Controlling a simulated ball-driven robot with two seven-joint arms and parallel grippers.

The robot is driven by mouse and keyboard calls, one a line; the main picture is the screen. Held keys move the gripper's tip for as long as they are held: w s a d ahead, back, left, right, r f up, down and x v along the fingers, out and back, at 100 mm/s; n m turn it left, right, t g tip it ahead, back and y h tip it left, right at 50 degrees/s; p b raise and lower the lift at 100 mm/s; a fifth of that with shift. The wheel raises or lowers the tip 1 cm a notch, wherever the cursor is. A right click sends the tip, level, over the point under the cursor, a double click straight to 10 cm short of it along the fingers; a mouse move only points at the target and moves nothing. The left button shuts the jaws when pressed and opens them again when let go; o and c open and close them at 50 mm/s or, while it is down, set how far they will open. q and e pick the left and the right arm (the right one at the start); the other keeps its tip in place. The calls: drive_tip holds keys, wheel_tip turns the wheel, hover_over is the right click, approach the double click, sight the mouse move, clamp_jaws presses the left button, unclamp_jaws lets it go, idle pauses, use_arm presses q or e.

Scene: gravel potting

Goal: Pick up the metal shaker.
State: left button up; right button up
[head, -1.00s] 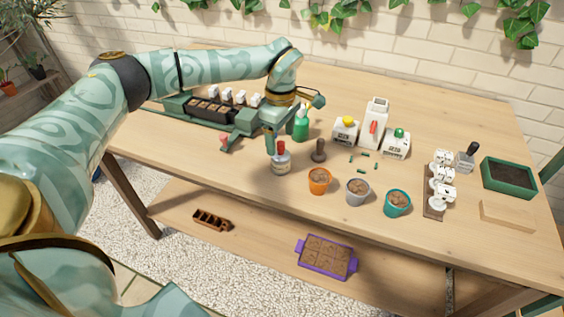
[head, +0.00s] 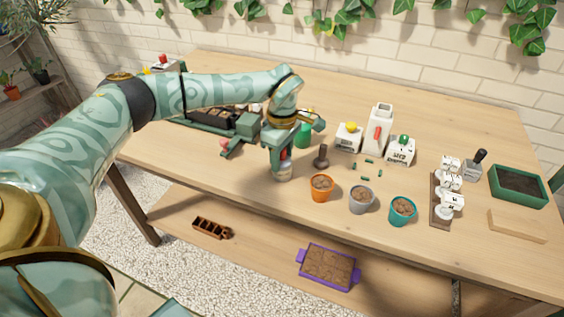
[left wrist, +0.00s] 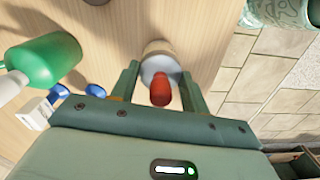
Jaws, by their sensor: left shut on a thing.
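The metal shaker (head: 283,175) has a silvery body and a red top, and it stands upright near the table's front edge, left of the orange pot. My left gripper (head: 283,160) reaches down over it and is shut on it, hiding most of the shaker in the head view. In the left wrist view the shaker's body (left wrist: 160,66) and red top sit between the two fingers (left wrist: 155,83). I cannot tell any gap between the shaker and the table. My right gripper is not in view.
A green bottle (head: 303,135) and a dark tamper (head: 321,157) stand close by. Orange (head: 321,187), grey (head: 361,199) and teal (head: 402,210) pots line the front. A seed tray (head: 210,117) lies behind my left arm.

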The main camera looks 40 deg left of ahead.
use_arm(q)
drive_tip(key=shift+r, duration=0.1)
